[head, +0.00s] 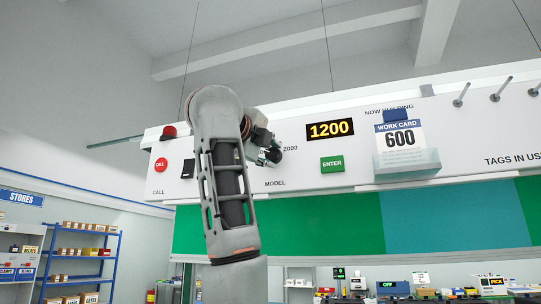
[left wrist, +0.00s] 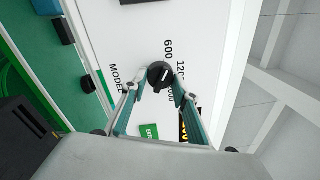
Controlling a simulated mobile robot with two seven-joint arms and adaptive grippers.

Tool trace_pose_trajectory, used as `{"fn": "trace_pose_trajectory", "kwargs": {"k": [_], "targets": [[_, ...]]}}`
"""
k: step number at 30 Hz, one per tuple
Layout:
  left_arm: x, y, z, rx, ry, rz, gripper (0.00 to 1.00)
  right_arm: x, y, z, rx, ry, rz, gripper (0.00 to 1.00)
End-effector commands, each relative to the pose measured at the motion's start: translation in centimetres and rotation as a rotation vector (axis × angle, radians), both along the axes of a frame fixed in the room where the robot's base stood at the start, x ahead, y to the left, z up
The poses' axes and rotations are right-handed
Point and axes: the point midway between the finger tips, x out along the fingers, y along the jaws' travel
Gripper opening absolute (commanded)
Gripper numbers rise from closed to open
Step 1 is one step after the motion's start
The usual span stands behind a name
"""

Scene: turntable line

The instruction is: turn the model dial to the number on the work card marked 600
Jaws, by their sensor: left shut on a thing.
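The black model dial (left wrist: 158,73) sits on the white panel in the left wrist view, with the printed numbers 600, 1200 and 2000 around it. My left gripper (left wrist: 159,84) has its fingers on either side of the dial and is shut on it. In the head view my left gripper (head: 270,150) is at the panel and hides the dial and most of its numbers; only 2000 shows. The display (head: 330,129) reads 1200 in yellow. The work card (head: 399,140) reads 600 and stands in a clear holder. My right gripper is not in view.
The green ENTER button (head: 332,164) is right of my left gripper, below the display. A red CALL button (head: 160,165) and a black switch (head: 188,168) are on the left. Metal pegs (head: 461,94) stick out at the right. Shelves (head: 84,255) stand far behind.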

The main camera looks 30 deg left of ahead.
Motion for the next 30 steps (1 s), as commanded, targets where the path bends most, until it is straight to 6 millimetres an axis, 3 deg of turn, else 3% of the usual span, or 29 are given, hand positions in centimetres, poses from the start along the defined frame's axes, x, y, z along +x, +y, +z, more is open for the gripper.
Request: {"fn": "trace_pose_trajectory", "kwargs": {"k": [10,27,28,30], "targets": [[-0.09,0.04,0.09,-0.144,-0.036,0.002,0.07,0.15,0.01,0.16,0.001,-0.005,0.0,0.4],[-0.07,0.02,0.08,-0.173,-0.043,0.001,0.07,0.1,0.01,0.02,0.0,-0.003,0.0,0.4],[-0.07,0.03,0.08,-0.173,-0.043,0.001,0.34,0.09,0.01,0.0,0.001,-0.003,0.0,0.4],[-0.06,0.03,0.07,-0.173,-0.043,0.001,0.46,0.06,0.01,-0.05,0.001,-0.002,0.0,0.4]]}}
